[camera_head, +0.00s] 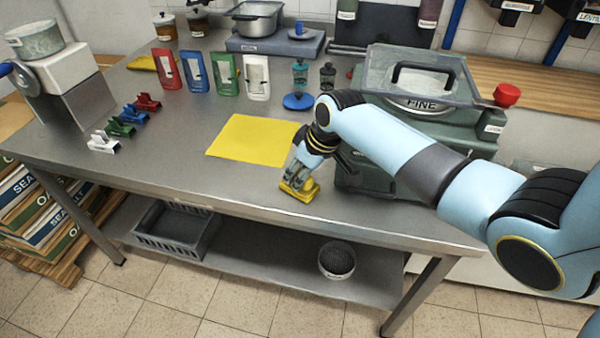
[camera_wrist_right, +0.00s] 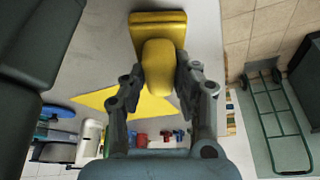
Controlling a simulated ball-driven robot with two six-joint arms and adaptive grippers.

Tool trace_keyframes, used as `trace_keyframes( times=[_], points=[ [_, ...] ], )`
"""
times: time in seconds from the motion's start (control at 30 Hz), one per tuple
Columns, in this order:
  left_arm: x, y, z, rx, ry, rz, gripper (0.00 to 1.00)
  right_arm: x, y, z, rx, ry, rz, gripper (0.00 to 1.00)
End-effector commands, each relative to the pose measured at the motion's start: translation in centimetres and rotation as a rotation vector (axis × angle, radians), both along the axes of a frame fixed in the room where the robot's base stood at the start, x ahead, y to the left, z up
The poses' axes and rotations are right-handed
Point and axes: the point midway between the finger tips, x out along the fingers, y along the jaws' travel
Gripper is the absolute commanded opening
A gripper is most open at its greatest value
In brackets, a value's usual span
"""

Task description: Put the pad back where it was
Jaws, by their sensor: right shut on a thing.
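The pad is a small yellow block with a rounded yellow handle (camera_wrist_right: 158,68). It shows in the head view (camera_head: 298,192) near the front edge of the steel table, and its flat base is at the top of the right wrist view (camera_wrist_right: 158,24). My right gripper (camera_head: 303,177) is shut on the handle, one finger on each side. I cannot tell whether the base touches the table. A flat yellow sheet (camera_head: 250,140) lies on the table to the left of the pad. My left gripper is not in view.
A green-grey machine (camera_head: 410,125) with a lid stands close to the right of my gripper. Coloured holders (camera_head: 195,74) stand at the back. Small coloured clips (camera_head: 120,129) lie at the left. A blue disc (camera_head: 298,101) lies behind the sheet. Bare table lies left of the sheet.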

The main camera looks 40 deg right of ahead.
Motion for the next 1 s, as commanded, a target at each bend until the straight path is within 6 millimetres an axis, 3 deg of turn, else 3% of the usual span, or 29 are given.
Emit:
trace_keyframes(
  times=[0.03, 0.07, 0.2, 0.57, 1.0],
  points=[
    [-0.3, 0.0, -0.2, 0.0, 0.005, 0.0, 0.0, 0.0, 0.0, -0.2, 0.0, 0.0, 0.0, 0.0],
    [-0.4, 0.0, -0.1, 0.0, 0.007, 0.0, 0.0, 0.0, 0.0, -0.2, 0.0, 0.0, 0.0, 0.33],
    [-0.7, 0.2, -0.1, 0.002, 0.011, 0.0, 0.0, 0.0, 0.0, -0.1, 0.001, 0.001, 0.0, 0.51],
    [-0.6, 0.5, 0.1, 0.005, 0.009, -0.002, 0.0, -0.1, -0.1, 0.5, 0.0, -0.001, 0.001, 0.52],
    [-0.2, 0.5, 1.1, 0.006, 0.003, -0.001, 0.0, -3.3, -1.2, 8.7, -0.003, -0.002, 0.002, 0.52]
  ],
)
